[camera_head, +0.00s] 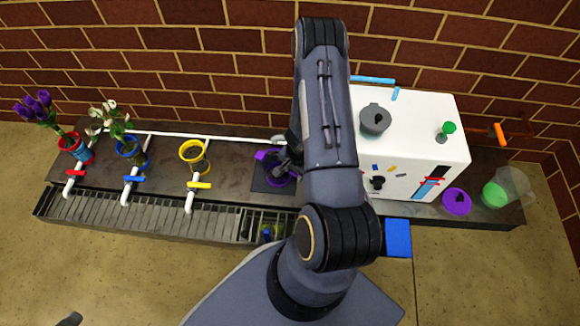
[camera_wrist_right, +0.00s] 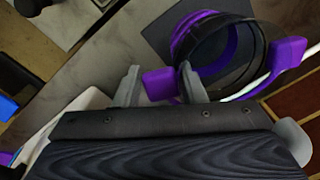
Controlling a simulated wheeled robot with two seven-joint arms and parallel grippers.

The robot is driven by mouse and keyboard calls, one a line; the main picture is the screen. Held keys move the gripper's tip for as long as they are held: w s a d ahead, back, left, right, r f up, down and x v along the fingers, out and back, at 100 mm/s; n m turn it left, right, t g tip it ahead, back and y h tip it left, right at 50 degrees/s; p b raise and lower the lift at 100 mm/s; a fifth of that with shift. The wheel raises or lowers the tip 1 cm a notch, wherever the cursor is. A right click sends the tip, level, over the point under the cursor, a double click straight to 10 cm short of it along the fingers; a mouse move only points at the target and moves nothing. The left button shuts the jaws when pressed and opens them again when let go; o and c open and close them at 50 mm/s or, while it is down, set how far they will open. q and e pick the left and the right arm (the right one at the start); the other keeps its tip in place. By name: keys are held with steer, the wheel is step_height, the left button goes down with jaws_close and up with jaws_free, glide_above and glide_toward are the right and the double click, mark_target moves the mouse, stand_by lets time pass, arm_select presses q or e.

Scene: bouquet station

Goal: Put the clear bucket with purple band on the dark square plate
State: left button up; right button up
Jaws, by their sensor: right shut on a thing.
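The clear bucket with the purple band (camera_wrist_right: 222,70) is upright, with a dark rim and purple side tabs. In the head view its purple part (camera_head: 265,155) shows beside my right gripper (camera_head: 287,160), and my arm hides some of it. In the wrist view my right gripper (camera_wrist_right: 160,87) is shut on one purple tab. The dark square plate (camera_head: 259,184) lies under the bucket; its bare corner shows in the wrist view (camera_wrist_right: 160,22). I cannot tell whether the bucket touches it. A small dark tip at the bottom left edge may be my left gripper (camera_head: 70,319).
Red, blue and yellow buckets (camera_head: 194,153) stand left along the counter by pipes with coloured valves. A white box (camera_head: 430,130) with a grey pot (camera_head: 375,119) stands right. A purple lidded item (camera_head: 456,202) and a clear pitcher (camera_head: 512,185) are farther right. A grated trough (camera_head: 140,217) runs in front.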

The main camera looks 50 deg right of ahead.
steer(key=w, duration=0.1)
steer(key=w+p, duration=0.1)
steer(key=shift+w+d+r, duration=0.15)
steer(key=shift+w+d, duration=0.1)
steer(key=shift+w, duration=0.05)
steer(key=shift+d+f+b, duration=0.1)
steer(key=shift+f+b, duration=0.5)
steer(key=shift+f, duration=0.4)
steer(key=o, duration=1.2)
steer(key=shift+c, duration=0.2)
